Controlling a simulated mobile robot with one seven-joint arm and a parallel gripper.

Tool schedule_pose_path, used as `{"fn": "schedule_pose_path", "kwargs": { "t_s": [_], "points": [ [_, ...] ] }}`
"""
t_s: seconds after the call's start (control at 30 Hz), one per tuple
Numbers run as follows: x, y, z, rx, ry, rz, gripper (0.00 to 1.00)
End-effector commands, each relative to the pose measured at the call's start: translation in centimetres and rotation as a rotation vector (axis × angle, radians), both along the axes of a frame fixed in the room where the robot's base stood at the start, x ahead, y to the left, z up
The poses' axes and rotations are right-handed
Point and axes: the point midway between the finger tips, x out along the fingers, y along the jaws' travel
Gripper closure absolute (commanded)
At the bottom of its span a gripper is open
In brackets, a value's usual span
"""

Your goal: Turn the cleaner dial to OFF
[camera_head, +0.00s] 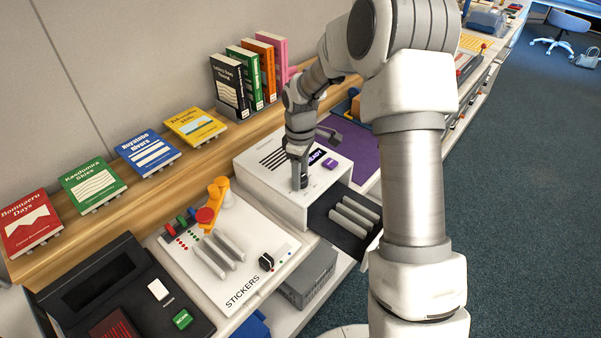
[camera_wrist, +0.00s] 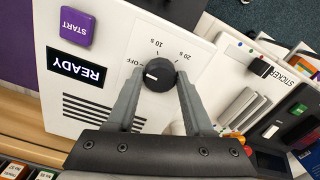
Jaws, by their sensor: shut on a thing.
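The cleaner (camera_head: 262,172) is a white box on the counter with a dark READY display and a purple START button. In the wrist view its black round dial (camera_wrist: 158,75) has OFF, 10 s and 20 s printed around it. The dial's white mark faces left in that view, roughly toward the OFF print. My gripper (camera_wrist: 158,85) has one finger on each side of the dial and is shut on it. In the head view my gripper (camera_head: 299,183) points down at the cleaner's front top and hides the dial.
A white STICKERS station (camera_head: 245,270) with its own black knob (camera_head: 266,261) stands left of the cleaner. A dark slot with grey rollers (camera_head: 355,215) is at the cleaner's right front. Several books stand on the wooden shelf (camera_head: 130,185) behind. A black scanner (camera_head: 110,290) is at lower left.

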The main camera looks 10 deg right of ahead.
Motion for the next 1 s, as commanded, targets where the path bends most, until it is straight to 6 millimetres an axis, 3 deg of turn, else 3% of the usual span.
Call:
{"fn": "schedule_pose_path", "kwargs": {
  "t_s": [0.73, 0.77, 0.9, 1.0],
  "points": [
    [0.10, -0.01, 0.11, -0.001, -0.003, 0.090, 1.00],
    [0.10, -0.01, 0.11, -0.001, -0.003, 0.089, 0.45],
    [0.08, -0.01, 0.08, 0.000, -0.002, 0.089, 0.20],
    [0.05, -0.01, 0.05, 0.000, -0.002, 0.088, 0.18]
  ]
}}
